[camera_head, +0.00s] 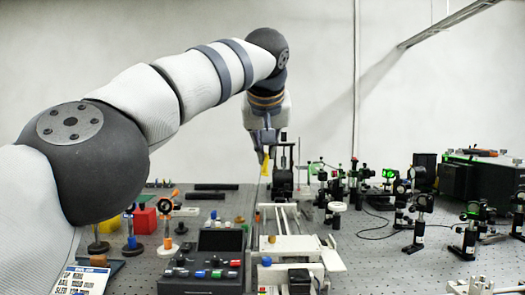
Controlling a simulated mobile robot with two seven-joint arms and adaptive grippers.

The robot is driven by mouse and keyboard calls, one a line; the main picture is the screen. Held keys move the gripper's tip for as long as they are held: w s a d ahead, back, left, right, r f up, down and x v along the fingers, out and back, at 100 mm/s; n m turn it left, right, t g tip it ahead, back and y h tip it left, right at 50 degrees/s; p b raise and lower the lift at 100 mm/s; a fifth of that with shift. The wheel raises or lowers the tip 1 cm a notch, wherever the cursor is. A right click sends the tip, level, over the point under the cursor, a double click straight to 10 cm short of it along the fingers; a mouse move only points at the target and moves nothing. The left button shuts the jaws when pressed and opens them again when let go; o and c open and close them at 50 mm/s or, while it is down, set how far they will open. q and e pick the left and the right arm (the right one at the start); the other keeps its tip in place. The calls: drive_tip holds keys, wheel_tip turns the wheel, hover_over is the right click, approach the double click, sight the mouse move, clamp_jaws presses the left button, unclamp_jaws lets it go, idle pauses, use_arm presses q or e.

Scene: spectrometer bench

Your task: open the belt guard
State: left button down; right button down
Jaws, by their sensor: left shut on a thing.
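My left gripper (266,148) is above the middle of the bench, pointing down, small in the head view. It is shut on a narrow yellow piece (264,163), which looks like part of the belt guard. A thin line runs down from there toward the white rail stage (290,245). The guard's full outline and hinge cannot be made out, so I cannot tell how far it stands open. The fingertips are too small to see clearly. My right gripper is not in view.
A dark control box (215,260) with coloured knobs stands left of the stage. Red (145,220) and yellow (110,224) blocks are farther left. Several black optic mounts (420,205) crowd the right side, before a black instrument box (490,175). Bare bench (375,262) shows right of the stage.

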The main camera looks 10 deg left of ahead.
use_arm(q)
drive_tip(key=shift+f, duration=0.1)
idle(0.3)
drive_tip(key=c, duration=1.7)
unclamp_jaws()
drive_tip(key=shift+w, duration=0.1)
drive_tip(key=v, duration=1.2)
drive_tip(key=shift+a, duration=0.1)
